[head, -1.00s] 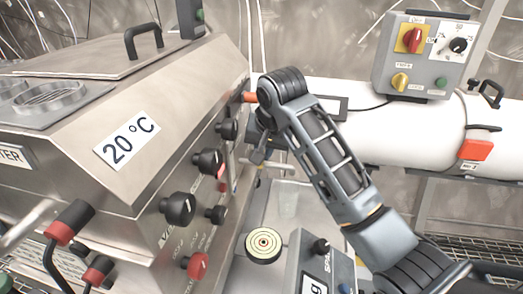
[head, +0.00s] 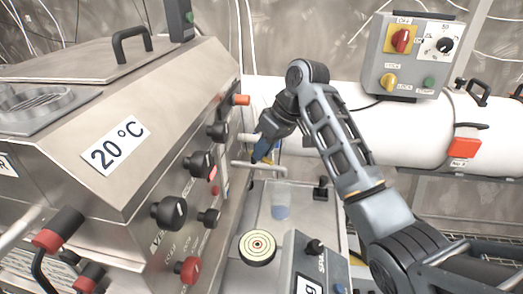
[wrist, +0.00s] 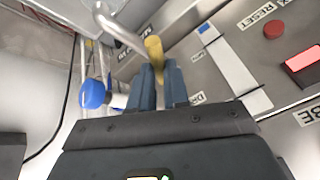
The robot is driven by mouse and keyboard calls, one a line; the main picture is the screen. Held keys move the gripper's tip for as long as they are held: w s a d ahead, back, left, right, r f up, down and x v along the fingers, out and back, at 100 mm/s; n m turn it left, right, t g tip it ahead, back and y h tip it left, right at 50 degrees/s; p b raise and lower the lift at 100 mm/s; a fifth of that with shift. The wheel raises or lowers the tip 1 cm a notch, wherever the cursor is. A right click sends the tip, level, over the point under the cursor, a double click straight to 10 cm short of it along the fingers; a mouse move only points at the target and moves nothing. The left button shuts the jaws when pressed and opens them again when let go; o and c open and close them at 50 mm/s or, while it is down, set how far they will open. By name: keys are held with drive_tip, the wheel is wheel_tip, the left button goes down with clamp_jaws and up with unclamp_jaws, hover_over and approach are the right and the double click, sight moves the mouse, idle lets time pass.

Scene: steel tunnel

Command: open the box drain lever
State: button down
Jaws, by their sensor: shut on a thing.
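The box drain lever shows in the wrist view as a yellow handle (wrist: 154,50) beside a bent metal pipe. My gripper (wrist: 160,72) has its two dark blue fingers close on either side of this handle, shut on it. The lower part of the handle is hidden between the fingers. In the head view my gripper (head: 262,152) points down beside the front of the steel box (head: 190,110), near a metal pipe (head: 262,167). The lever is mostly hidden there by the fingers and wrist.
A blue-handled valve (wrist: 93,94) is close to the left finger in the wrist view. Several black knobs (head: 168,212) and a red knob (head: 187,269) stick out of the box front. A scale with a round target plate (head: 257,248) stands below. A white pipe (head: 370,120) runs behind my arm.

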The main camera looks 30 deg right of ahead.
drive_tip(key=n, duration=0.2)
drive_tip(key=n+g, duration=0.1)
drive_tip(key=w+d+n+g+y, duration=0.1)
drive_tip(key=n, duration=0.1)
drive_tip(key=shift+w+n, duration=0.1)
drive_tip(key=shift+n, duration=0.2)
idle(0.5)
drive_tip(key=c, duration=1.1)
unclamp_jaws()
drive_tip(key=v, duration=0.7)
drive_tip(key=shift+d+r, duration=0.25)
drive_tip(key=shift+r, duration=0.1)
